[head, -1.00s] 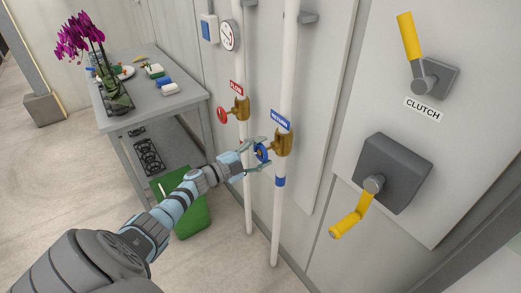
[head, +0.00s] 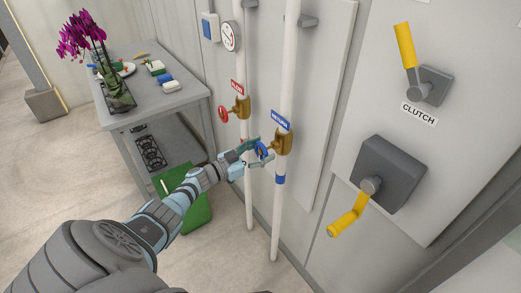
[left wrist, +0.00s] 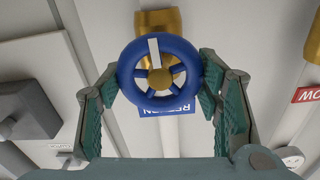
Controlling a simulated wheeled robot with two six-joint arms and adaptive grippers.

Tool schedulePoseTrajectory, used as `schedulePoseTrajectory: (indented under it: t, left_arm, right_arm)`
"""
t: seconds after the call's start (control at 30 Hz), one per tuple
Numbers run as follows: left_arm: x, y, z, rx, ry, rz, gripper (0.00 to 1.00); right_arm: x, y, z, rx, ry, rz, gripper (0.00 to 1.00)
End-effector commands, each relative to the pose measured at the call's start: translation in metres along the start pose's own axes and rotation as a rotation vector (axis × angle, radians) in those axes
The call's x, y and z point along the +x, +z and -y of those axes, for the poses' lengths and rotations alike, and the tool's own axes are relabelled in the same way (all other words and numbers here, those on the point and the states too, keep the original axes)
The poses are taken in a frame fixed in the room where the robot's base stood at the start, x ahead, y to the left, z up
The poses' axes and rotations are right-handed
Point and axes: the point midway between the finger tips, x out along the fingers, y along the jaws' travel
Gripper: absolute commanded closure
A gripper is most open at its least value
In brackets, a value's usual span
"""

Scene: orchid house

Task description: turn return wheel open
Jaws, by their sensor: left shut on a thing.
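The blue return wheel (head: 262,152) sits on a brass valve (head: 283,143) on the right white pipe, under a blue RETURN label (head: 280,121). In the left wrist view the wheel (left wrist: 160,72) faces me, with a white mark on it pointing up and slightly left. My left gripper (head: 254,153) is shut on the wheel, with one finger on each side of its rim. In the left wrist view the gripper (left wrist: 160,90) frames the wheel. My right gripper is not in view.
A red wheel (head: 223,113) on the left pipe is close by, with a gauge (head: 231,36) above. At right are a yellow clutch lever (head: 405,46) and a yellow crank (head: 348,216).

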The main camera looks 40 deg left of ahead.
Motion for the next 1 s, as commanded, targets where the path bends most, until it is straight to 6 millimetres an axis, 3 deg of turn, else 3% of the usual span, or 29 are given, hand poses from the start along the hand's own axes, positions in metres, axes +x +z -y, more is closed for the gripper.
schedulePoseTrajectory:
  t: [1.0]
  left_arm:
    - [-0.0003, 0.0036, 0.0025, -0.963, -0.001, 0.004, 0.69]
  right_arm:
    - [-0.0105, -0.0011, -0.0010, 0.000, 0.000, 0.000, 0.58]
